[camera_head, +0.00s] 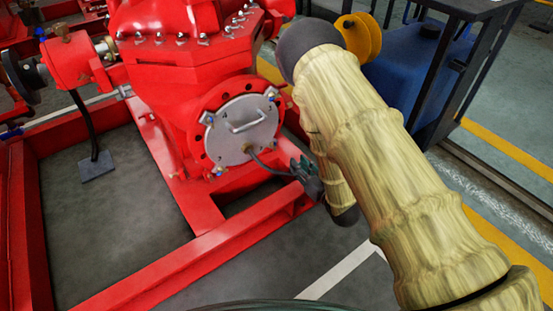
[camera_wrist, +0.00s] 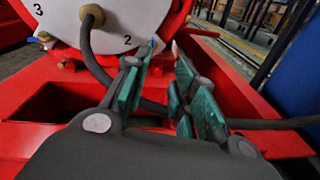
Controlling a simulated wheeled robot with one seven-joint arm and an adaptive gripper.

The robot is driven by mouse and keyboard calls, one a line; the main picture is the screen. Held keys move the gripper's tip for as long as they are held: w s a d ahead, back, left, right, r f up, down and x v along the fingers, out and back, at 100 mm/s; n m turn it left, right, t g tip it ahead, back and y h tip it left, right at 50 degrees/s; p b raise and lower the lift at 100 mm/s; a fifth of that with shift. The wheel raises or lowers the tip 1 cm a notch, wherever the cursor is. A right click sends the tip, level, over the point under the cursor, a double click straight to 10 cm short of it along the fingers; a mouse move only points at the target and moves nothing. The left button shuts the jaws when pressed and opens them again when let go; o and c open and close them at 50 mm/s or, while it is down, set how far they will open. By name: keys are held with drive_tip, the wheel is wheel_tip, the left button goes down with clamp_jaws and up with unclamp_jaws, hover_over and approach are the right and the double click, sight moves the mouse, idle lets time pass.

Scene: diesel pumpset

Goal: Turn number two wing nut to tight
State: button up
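A round grey cover plate (camera_head: 240,130) with a handle sits on the red flange of the machine, with small blue-tipped wing nuts at its rim. In the wrist view the plate (camera_wrist: 110,25) carries the printed numbers 2 and 3. A small blue tip (camera_wrist: 152,43) shows beside the left fingertip near the 2; it may be part of wing nut two, mostly hidden. My gripper (camera_head: 300,168) is just right of the plate's lower right edge. In the wrist view its green-padded fingers (camera_wrist: 163,50) are apart, with no clear grip on anything.
A dark hose (camera_wrist: 95,50) leaves the plate and runs behind my fingers to the right. Red frame beams (camera_head: 200,255) lie below the plate. A blue tank (camera_head: 405,65) and dark rack stand at the right. Grey floor (camera_head: 75,210) shows inside the frame.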

sight(274, 146)
drive_tip(key=w+a+n+y+b, duration=0.1)
drive_tip(key=w+a+n+b, duration=0.1)
drive_tip(key=w+a+b, duration=0.4)
drive_tip(key=shift+w+a+f+n, duration=0.3)
drive_tip(key=shift+w+a, duration=0.6)
drive_tip(key=shift+w, duration=0.85)
clamp_jaws()
